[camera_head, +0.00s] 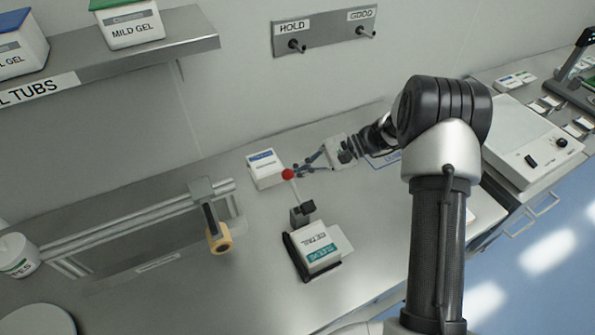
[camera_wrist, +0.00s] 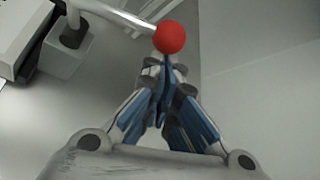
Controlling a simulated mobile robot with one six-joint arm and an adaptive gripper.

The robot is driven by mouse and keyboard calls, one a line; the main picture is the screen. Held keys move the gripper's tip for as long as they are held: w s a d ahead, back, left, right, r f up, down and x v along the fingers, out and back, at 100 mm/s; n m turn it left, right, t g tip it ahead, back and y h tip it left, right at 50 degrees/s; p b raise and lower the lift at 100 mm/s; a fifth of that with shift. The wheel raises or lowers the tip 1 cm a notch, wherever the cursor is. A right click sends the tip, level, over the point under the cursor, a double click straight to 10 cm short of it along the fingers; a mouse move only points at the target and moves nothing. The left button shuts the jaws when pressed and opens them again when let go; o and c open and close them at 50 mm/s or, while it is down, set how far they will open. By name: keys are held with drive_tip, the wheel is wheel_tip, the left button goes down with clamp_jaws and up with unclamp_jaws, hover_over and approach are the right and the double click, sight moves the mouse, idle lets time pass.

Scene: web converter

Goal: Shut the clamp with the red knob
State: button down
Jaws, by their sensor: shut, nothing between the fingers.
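The clamp's red knob (camera_head: 288,174) is at the top end of a thin metal lever that stands up and leans left from the dark clamp block (camera_head: 301,214). In the wrist view the red knob (camera_wrist: 169,37) is just beyond my fingertips, with the silver lever (camera_wrist: 115,14) running to the upper left. My gripper (camera_head: 299,171) is shut and empty, its tips close to the knob; I cannot tell whether they touch. The clamp stands at the edge of a black holder with a white carton marked DETAIL (camera_head: 318,246).
A white box (camera_head: 266,168) stands behind and left of the knob. A yellow-ended black handle (camera_head: 219,238) on a rail is at the left. A shelf (camera_head: 190,45) with tubs overhangs at upper left.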

drive_tip(key=shift+s+d+r+t, duration=0.1)
drive_tip(key=shift+s+r+t, duration=0.05)
drive_tip(key=shift+r+t, duration=0.15)
drive_tip(key=s+d+r+n+t+y+b, duration=0.1)
drive_tip(key=s+r+n+b, duration=0.1)
drive_tip(key=s, duration=0.2)
drive_tip(key=s+d+r+n+t+y+b, duration=0.1)
drive_tip(key=s+d+r+n+b, duration=0.1)
drive_tip(key=s+b, duration=0.1)
drive_tip(key=shift+s+d+n+y, duration=0.3)
drive_tip(key=shift+s+y, duration=0.1)
drive_tip(key=shift+s, duration=0.35)
idle(0.3)
drive_tip(key=shift+s, duration=0.1)
idle(0.4)
drive_tip(key=w+v, duration=0.1)
drive_tip(key=v, duration=1.1)
drive_tip(key=shift+s, duration=0.45)
